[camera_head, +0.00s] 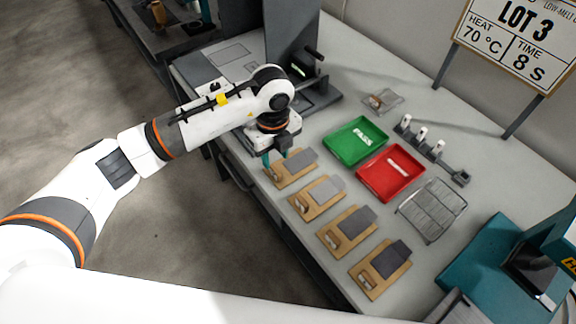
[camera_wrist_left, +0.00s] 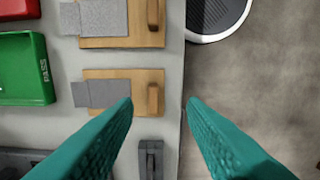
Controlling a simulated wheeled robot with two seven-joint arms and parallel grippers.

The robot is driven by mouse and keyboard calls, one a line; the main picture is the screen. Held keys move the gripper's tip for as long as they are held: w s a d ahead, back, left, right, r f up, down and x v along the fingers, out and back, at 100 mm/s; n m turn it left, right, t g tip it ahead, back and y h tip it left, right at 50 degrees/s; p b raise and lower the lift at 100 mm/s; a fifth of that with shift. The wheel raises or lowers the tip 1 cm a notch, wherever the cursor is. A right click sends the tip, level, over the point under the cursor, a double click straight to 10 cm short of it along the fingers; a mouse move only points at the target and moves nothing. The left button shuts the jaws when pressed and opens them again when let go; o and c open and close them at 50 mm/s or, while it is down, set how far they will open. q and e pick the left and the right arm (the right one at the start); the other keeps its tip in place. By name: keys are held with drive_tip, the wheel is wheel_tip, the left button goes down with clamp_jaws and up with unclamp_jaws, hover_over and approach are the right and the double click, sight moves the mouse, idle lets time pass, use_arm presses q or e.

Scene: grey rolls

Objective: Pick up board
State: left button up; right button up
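Several wooden boards with grey sheets lie in a row along the table's front edge. The farthest board (camera_head: 283,181) is under my left gripper (camera_head: 277,160) in the head view. In the left wrist view, that board (camera_wrist_left: 138,78) has a grey sheet and a small wooden handle (camera_wrist_left: 153,99). My left gripper (camera_wrist_left: 160,101) is open, with teal fingers apart; the handle appears between the fingertips in the picture. Whether they touch it cannot be told. Other boards (camera_head: 306,209), (camera_head: 332,244) and (camera_head: 368,285) lie nearer. My right gripper is not in view.
A green PASS tray (camera_head: 340,150) and a red tray (camera_head: 375,188) lie behind the boards on the table (camera_head: 330,112). A wire rack (camera_head: 432,208) is right of the red tray. A dark machine (camera_head: 292,45) stands at the back left, a teal machine (camera_head: 490,262) at the right.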

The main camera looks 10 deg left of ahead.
sight(279, 172)
use_arm(q)
wheel_tip(279, 172, down, 3)
drive_tip(key=shift+f, duration=0.2)
drive_tip(key=shift+w+d+f+p, duration=0.15)
drive_tip(key=shift+f+p, duration=0.2)
drive_tip(key=shift+f, duration=0.55)
drive_tip(key=shift+w+f+p, duration=0.1)
drive_tip(key=shift+f+p, duration=0.2)
drive_tip(key=shift+f, duration=0.65)
drive_tip(key=shift+w+d+f+p, duration=0.15)
drive_tip(key=shift+f+p, duration=0.2)
drive_tip(key=shift+f, duration=0.55)
drive_tip(key=shift+c, duration=0.6)
clamp_jaws()
